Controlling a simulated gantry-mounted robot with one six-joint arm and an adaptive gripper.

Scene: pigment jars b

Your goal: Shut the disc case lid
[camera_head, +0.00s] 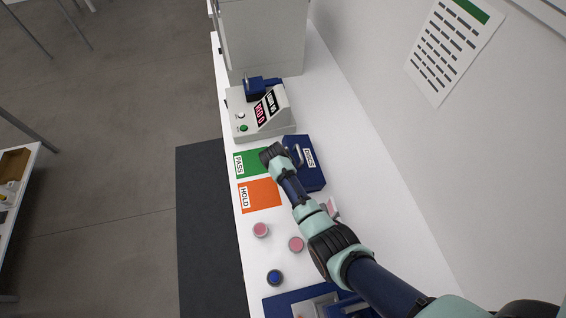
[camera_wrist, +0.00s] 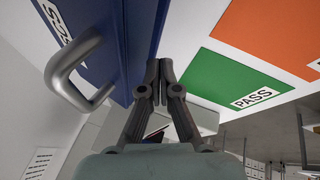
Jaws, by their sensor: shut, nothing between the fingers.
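The disc case is a dark blue box (camera_head: 313,178) with a white label reading DISCS and a grey bar handle (camera_head: 298,153). It stands on the white bench, right of the green PASS mat. In the wrist view its blue face (camera_wrist: 112,22) fills the upper left, with the handle (camera_wrist: 62,75) standing out from it. The lid looks down, with no opening visible, but the arm hides part of the case. My gripper (camera_wrist: 158,82) is shut and empty beside the case's edge, apart from the handle. In the head view my wrist hides the fingertips.
The green PASS mat (camera_head: 246,170) and orange HOLD mat (camera_head: 262,196) lie left of the case. A grey device (camera_head: 251,125) with buttons and a display stands behind. Pink jars (camera_head: 260,229) and a blue-topped jar (camera_head: 275,278) stand nearer. A wall rises on the right.

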